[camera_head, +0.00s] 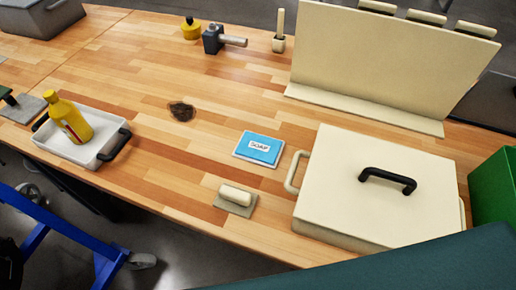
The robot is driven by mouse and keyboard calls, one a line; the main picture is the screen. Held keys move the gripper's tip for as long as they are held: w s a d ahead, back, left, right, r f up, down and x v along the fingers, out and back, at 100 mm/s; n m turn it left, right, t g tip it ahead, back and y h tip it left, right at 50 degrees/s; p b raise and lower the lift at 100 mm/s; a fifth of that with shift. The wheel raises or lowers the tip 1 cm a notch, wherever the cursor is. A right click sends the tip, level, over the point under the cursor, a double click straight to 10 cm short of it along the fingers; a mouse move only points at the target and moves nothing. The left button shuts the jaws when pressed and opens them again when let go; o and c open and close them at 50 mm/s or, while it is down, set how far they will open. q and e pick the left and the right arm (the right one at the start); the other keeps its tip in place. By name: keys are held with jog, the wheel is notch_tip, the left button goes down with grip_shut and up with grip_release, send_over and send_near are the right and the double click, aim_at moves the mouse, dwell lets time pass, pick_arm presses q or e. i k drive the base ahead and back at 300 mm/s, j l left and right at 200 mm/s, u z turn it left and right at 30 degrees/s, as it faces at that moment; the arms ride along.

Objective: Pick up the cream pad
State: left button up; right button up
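A small pad with a cream grip bar (236,195) on a flat grey-green base lies near the front edge of the wooden table, left of a large cream box. It lies flat with clear table around it. A grey pad with a dark green handle (25,108) lies at the left edge of the view, partly cut off. Neither of my grippers is in view.
A blue soap packet (260,148) lies just behind the pad. The cream lidded box (375,190) with a black handle stands to the right. A white tray (95,155) holding a yellow bottle (69,120) is at left. A dark stain (181,111) marks the wooden table (150,60).

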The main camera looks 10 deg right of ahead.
aim_at(233, 199)
jog(key=k+j+u, duration=0.15)
jog(key=k+j, duration=0.65)
jog(key=k, duration=0.1)
